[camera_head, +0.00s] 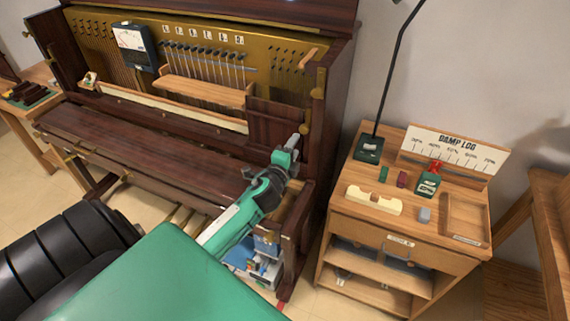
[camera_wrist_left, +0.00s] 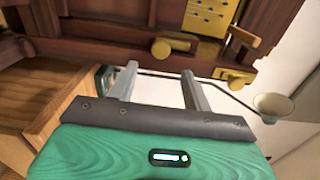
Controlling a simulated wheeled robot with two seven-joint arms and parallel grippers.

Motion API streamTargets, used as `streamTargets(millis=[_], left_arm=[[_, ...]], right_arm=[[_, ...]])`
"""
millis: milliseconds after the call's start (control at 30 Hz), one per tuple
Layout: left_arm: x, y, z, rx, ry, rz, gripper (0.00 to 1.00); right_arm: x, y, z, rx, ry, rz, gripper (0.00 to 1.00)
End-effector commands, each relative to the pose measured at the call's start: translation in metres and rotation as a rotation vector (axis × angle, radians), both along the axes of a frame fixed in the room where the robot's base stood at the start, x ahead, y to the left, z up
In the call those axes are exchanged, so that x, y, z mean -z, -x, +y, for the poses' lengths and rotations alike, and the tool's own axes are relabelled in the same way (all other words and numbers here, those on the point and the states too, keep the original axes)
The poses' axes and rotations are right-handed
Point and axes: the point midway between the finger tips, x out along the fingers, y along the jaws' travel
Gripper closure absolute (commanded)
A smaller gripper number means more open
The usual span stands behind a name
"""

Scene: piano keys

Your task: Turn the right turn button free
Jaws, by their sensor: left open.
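The open upright piano (camera_head: 200,150) fills the left and middle of the head view. A brass turn button (camera_head: 318,93) shows on its right inner post. My left gripper (camera_head: 299,134) is at the piano's right end, below that button. In the left wrist view my gripper's two fingers (camera_wrist_left: 159,72) are spread with nothing between them. A brass piece with a round knob (camera_wrist_left: 160,48) shows just beyond the fingertips, apart from them. Another brass piece (camera_wrist_left: 232,76) lies right of the right finger. I cannot tell which is the right turn button. My right gripper is in neither view.
A dark meter (camera_head: 134,45) and a wooden rail (camera_head: 205,92) sit inside the piano. A floor gap separates piano and cabinet.

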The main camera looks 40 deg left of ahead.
Motion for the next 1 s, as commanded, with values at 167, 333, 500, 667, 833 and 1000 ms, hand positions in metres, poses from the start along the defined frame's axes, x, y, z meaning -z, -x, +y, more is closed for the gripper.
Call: streamTargets(millis=[167, 333, 500, 667, 833, 1000], left_arm=[[0.003, 0.033, -0.008, 0.002, 0.0, 0.001, 0.5], [0.002, 0.053, -0.013, 0.0, 0.001, 0.001, 0.5], [0.001, 0.063, -0.015, 0.0, 0.001, 0.001, 0.5], [0.0, 0.064, -0.016, 0.0, 0.0, 0.0, 0.5], [0.0, 0.064, -0.016, 0.0, 0.0, 0.0, 0.5], [0.0, 0.064, -0.016, 0.0, 0.0, 0.0, 0.5]], right_arm=[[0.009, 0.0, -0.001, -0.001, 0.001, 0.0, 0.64], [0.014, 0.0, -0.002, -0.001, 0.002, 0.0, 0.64], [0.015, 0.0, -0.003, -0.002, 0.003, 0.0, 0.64], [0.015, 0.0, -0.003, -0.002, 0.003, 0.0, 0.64], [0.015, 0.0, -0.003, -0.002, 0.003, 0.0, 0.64], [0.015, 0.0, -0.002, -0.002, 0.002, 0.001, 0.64]])
